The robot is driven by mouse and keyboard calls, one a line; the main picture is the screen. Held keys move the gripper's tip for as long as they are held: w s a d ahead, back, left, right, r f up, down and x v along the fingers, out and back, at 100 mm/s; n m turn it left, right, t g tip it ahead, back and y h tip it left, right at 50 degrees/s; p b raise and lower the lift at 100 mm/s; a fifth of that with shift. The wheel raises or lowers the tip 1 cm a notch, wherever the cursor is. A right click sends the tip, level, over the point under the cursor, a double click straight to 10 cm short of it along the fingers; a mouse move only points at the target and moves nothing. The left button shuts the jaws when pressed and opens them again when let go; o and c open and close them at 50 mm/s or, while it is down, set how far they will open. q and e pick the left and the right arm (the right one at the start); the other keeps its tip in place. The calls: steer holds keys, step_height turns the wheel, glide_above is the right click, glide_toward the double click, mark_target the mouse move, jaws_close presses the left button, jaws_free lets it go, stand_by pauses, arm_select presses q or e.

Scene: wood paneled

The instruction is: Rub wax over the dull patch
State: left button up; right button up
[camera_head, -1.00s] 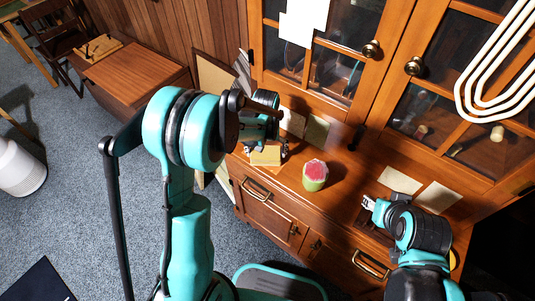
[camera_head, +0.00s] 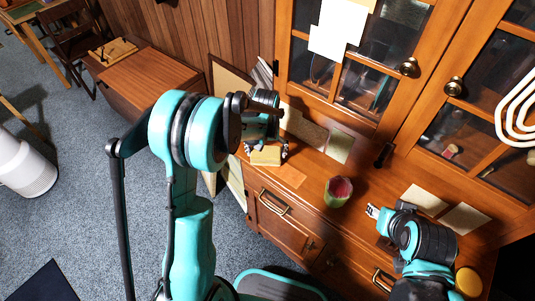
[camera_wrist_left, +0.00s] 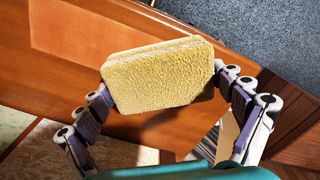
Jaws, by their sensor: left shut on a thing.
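My left gripper (camera_head: 266,151) is shut on a yellow, rough-surfaced block (camera_wrist_left: 160,77), which looks like a sponge or wax pad. The block also shows in the head view (camera_head: 265,157), at the left end of the wooden cabinet top. A lighter orange patch (camera_head: 287,177), perhaps the dull patch, lies just right of and in front of the block. A paler area also shows at upper left in the left wrist view (camera_wrist_left: 80,38). I cannot tell whether the block touches the wood. My right gripper (camera_head: 374,211) is over the right part of the top; its finger state is unclear.
A green cup with a red inside (camera_head: 338,191) stands on the cabinet top (camera_head: 312,197) between the grippers. Paper sheets (camera_head: 466,219) lie at the right. Glass-paned doors (camera_head: 366,85) rise behind. A drawer handle (camera_head: 273,203) juts out in front.

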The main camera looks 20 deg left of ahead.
arm_select(q)
steer(key=shift+w+a+r, duration=0.15)
steer(key=shift+a+r, duration=0.05)
steer(key=shift+a, duration=0.15)
step_height(320, 180, up, 3)
steer(key=shift+d+r+p, duration=0.15)
steer(key=shift+r+p, duration=0.05)
steer(key=shift+p, duration=0.85)
step_height(320, 180, up, 2)
steer(key=shift+p, duration=0.75)
steer(key=shift+r+p, duration=0.75)
steer(key=shift+r, duration=0.45)
